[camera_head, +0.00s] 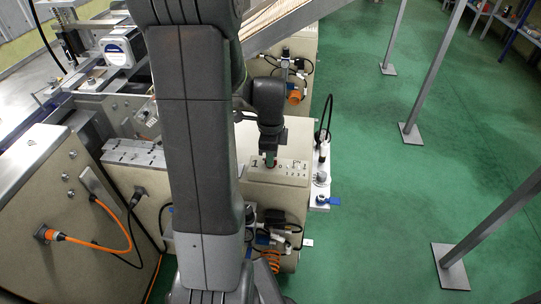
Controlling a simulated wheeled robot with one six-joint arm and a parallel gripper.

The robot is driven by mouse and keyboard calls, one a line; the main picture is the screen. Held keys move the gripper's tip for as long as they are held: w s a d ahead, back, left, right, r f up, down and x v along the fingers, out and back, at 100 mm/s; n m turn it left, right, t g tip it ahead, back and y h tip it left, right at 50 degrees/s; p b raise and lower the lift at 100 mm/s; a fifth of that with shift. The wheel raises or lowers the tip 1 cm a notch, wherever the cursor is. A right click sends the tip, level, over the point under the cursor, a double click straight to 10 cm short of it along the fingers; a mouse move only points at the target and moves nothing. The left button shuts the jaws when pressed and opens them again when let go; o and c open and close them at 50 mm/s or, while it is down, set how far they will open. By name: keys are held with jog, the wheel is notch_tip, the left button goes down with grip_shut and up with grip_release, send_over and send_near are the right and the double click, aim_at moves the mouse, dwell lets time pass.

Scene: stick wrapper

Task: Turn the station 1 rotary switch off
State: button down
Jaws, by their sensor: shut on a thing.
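A beige control box (262,177) stands right of my arm, with a row of small controls and markings on its sloped top face. My gripper (270,160) points down at this face, left of its middle, and is shut on the rotary switch there. The switch is mostly hidden by the fingers, so its angle cannot be read. Small round controls (291,166) lie just right of the fingers.
A metal bracket with a blue-handled part (333,201) sticks out right of the box. Cables and an orange coiled hose (268,258) hang below it. Grey posts (411,133) stand on the open green floor at right. Machine cabinets (75,215) fill the left.

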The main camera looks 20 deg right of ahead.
jog(key=c, duration=1.5)
grip_release()
notch_tip(320, 180, up, 14)
jog(key=shift+f+p, duration=0.1)
jog(key=shift+p, duration=0.4)
jog(key=shift+f, duration=0.1)
notch_tip(320, 180, down, 14)
jog(key=shift+r+b, duration=0.15)
jog(key=shift+b, duration=0.35)
jog(key=shift+r, duration=0.1)
